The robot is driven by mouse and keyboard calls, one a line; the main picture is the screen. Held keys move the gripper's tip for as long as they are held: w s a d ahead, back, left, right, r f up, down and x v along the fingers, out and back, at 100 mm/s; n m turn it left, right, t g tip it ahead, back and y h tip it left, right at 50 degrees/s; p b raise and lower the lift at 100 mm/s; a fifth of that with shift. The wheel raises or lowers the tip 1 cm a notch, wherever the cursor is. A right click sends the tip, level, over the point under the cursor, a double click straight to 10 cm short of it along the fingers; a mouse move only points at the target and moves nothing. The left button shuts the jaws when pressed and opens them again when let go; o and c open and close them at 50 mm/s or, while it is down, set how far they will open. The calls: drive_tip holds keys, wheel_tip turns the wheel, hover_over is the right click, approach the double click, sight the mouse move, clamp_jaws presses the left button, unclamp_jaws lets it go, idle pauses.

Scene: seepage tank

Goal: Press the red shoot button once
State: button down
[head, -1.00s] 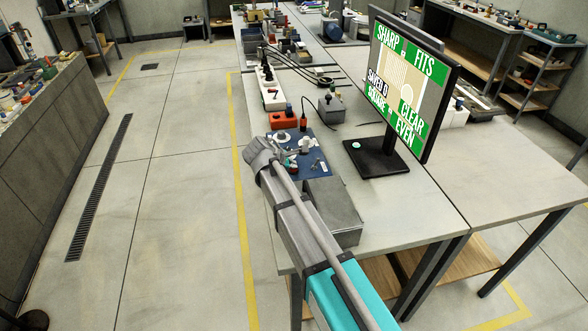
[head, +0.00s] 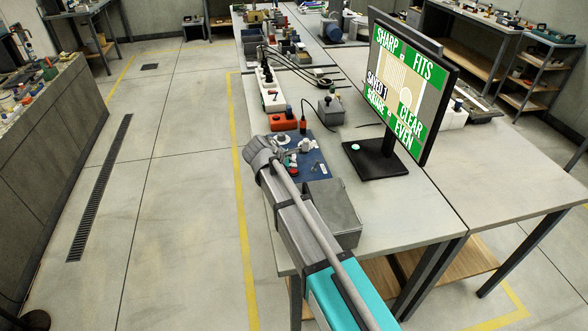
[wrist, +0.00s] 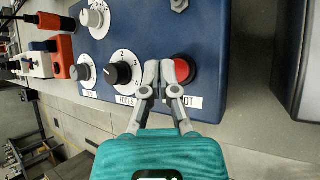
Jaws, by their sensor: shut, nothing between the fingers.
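The red button (wrist: 184,68) sits in a dark ring on the blue panel (wrist: 210,30) in the wrist view, above a partly covered label ending in "OT". My gripper (wrist: 161,71) is shut and empty, its fingertips overlapping the left part of the button; I cannot tell whether they touch it. In the head view the blue panel (head: 318,158) lies on the bench, partly behind my arm. The monitor (head: 402,85) reads "SAVED 1" beside a pale striped picture.
A black focus knob (wrist: 118,73) is just left of my fingers, with white-dialled knobs farther left. A grey box (head: 335,205) stands in front of the panel.

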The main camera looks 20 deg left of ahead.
sight(292, 171)
idle(0.3)
wheel_tip(292, 171, up, 6)
drive_tip(key=p, duration=0.6)
idle(1.0)
drive_tip(key=s+d+f+m+g, duration=0.2)
drive_tip(key=d+m, duration=0.3)
drive_tip(key=d, duration=0.7)
drive_tip(key=s+d+f+m+g, duration=0.1)
drive_tip(key=d+f+m+g, duration=0.3)
drive_tip(key=d, duration=0.9)
drive_tip(key=s+d+m+g+y, duration=0.1)
drive_tip(key=s+d+m, duration=0.5)
drive_tip(key=d, duration=0.3)
drive_tip(key=s+d+m+g+y, duration=0.1)
drive_tip(key=s+d+m+y, duration=0.1)
drive_tip(key=s+d+m, duration=0.5)
drive_tip(key=d, duration=0.3)
drive_tip(key=shift+s+r+y, duration=0.15)
drive_tip(key=shift+s+y, duration=0.1)
drive_tip(key=shift+y, duration=0.05)
